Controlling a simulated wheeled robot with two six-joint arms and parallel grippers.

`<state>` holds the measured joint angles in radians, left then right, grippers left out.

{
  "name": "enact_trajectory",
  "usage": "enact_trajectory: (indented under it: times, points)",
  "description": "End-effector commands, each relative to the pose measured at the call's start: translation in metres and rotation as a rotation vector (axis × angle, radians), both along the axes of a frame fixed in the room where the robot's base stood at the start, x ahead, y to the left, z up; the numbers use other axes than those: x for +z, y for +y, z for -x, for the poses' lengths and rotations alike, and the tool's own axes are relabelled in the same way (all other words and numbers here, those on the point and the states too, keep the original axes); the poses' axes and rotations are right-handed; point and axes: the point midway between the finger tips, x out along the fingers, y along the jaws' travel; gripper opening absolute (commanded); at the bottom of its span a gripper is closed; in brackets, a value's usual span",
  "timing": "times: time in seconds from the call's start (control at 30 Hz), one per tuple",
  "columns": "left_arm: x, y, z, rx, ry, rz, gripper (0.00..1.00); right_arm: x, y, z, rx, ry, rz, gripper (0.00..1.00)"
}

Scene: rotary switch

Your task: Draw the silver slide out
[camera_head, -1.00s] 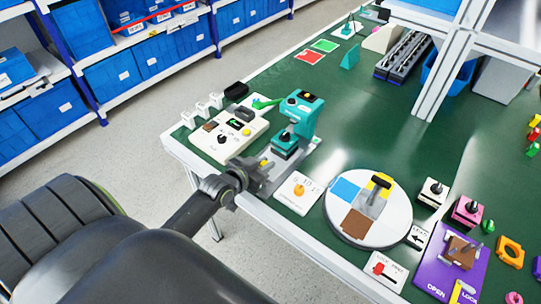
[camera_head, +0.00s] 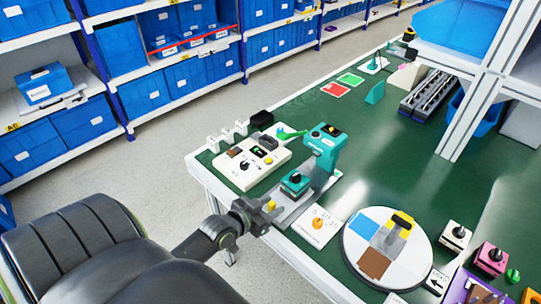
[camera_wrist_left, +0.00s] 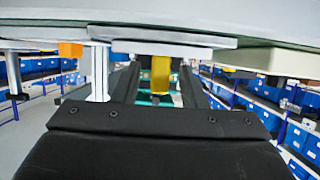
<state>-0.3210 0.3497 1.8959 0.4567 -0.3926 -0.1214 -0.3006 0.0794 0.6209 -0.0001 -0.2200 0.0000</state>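The silver slide (camera_head: 291,211) appears to be the flat grey strip under the teal press (camera_head: 322,150), at the table's near left edge. A yellow knob (camera_head: 270,205) sits at its outer end. My left gripper (camera_head: 262,215) is at that knob, off the table edge. In the left wrist view the yellow knob (camera_wrist_left: 161,74) stands between my two dark fingers, with a gap showing on each side, so the gripper (camera_wrist_left: 160,85) looks open around it. The slide's inner part is hidden by the press. My right gripper is not in view.
A white control panel (camera_head: 234,171) lies left of the press. A white card with an orange knob (camera_head: 317,223) and a white round turntable (camera_head: 420,255) lie to its right. A white shelf post (camera_head: 474,115) stands at the back right. The floor beside the table is clear.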

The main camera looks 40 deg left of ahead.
Motion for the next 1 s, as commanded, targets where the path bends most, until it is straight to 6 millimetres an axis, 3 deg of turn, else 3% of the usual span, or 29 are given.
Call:
enact_trajectory:
  times: [0.17,0.37,1.0]
  points:
    - [0.001,0.0,0.001,0.0,-0.002,0.0,0.38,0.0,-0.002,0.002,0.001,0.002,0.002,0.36]
    - [0.009,0.002,0.02,-0.001,-0.001,-0.003,0.38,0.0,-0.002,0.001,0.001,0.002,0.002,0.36]
    - [0.057,0.011,0.135,-0.001,0.003,-0.002,0.38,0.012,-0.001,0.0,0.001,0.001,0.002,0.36]
